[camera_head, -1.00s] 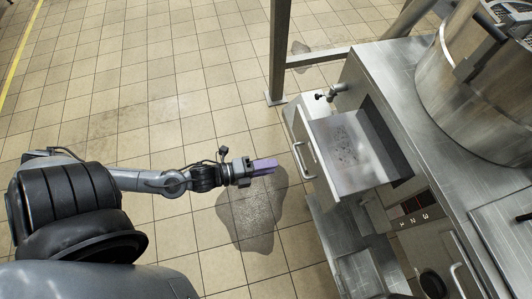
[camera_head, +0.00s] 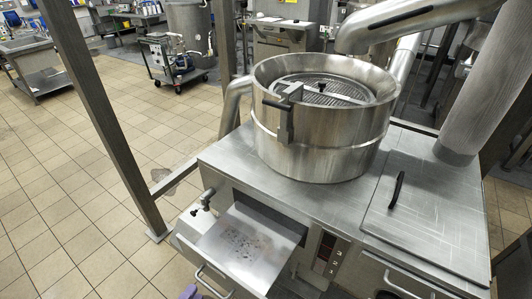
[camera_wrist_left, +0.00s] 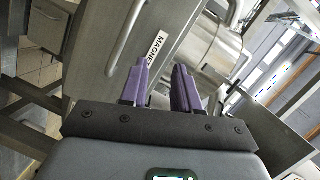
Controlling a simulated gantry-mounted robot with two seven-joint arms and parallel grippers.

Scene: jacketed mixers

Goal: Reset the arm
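My left gripper (camera_head: 190,291) shows in the head view only as a purple fingertip at the bottom edge, in front of the open drawer. In the left wrist view, its two purple fingers (camera_wrist_left: 160,88) stand apart with a gap and nothing between them. Beyond them is a metal front with a label (camera_wrist_left: 158,44), partly covered, that seems to read "MAGNET", and a curved handle (camera_wrist_left: 127,35). The rest of my left arm is out of the head view. My right gripper is in neither view now.
The drawer (camera_head: 245,245) is pulled out of the steel machine, its handle (camera_head: 211,281) at the front. A large round mixer vessel (camera_head: 320,145) stands on top, beside a lid with a black handle (camera_head: 396,190).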

